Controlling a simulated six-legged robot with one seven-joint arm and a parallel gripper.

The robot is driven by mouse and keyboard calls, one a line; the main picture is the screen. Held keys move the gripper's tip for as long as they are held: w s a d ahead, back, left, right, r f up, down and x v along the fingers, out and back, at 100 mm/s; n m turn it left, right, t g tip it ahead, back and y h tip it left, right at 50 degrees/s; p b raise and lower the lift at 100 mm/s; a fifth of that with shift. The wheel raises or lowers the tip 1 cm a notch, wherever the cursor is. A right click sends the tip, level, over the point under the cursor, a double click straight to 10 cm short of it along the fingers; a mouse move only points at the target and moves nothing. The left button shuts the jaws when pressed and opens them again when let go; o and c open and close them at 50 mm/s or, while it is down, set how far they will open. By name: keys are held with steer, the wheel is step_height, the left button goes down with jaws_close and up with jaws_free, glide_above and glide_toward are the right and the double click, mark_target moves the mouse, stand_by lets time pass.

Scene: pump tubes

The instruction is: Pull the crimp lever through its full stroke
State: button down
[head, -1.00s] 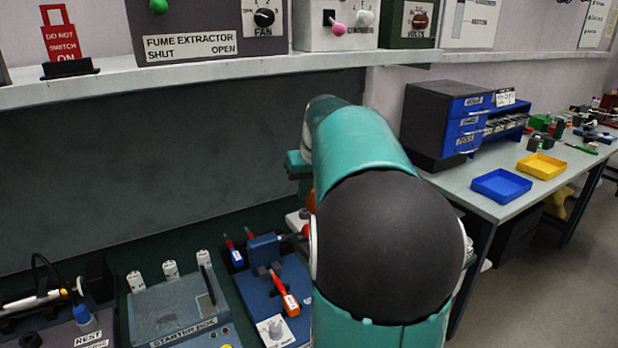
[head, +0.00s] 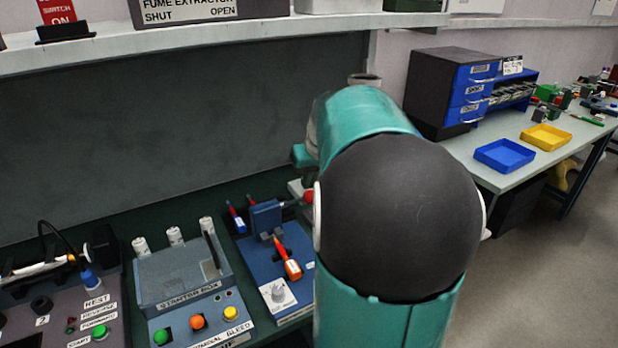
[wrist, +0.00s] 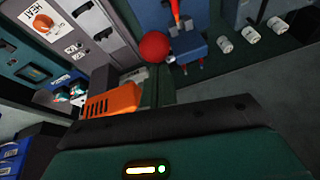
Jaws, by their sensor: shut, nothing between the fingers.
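The crimp lever shows as a red ball knob (head: 308,196) on a short rod, at the right of a blue press block (head: 266,216) on a blue base. My arm partly covers that station in the head view. In the wrist view, the red ball (wrist: 154,46) stands beside the blue press (wrist: 187,45), and an orange-red pen-like tool (wrist: 174,12) lies on it. My gripper shows there as an orange ribbed finger (wrist: 113,100) beyond a dark bar. It is shut and empty, below and left of the ball in the picture, apart from it. The head view hides my gripper behind my arm.
The starter box (head: 185,280) with white knobs stands left of the press, and a dark control panel (head: 70,300) is further left. A shelf (head: 200,47) runs above. Right are a drawer unit (head: 440,95), a blue tray (head: 505,156) and a yellow tray (head: 546,137).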

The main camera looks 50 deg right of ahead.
steer(key=shift+s+a+f, duration=0.2)
steer(key=shift+s+f, duration=0.2)
steer(key=shift+s, duration=0.05)
steer(key=s+a+f, duration=0.1)
steer(key=s+f, duration=0.2)
steer(key=f, duration=0.3)
steer(key=s+a+f, duration=0.1)
steer(key=s+f, duration=0.3)
steer(key=f, duration=0.3)
steer(key=shift+a+t, duration=0.25)
steer(key=shift+t, duration=0.15)
step_height(320, 180, up, 5)
steer(key=w+d, duration=0.2)
steer(key=s+a+r, duration=0.2)
steer(key=s+r, duration=0.3)
steer(key=s, duration=0.3)
steer(key=shift+s+a+r+h, duration=0.2)
steer(key=shift+s+h, duration=0.1)
steer(key=shift+s, duration=0.1)
steer(key=shift+a, duration=0.1)
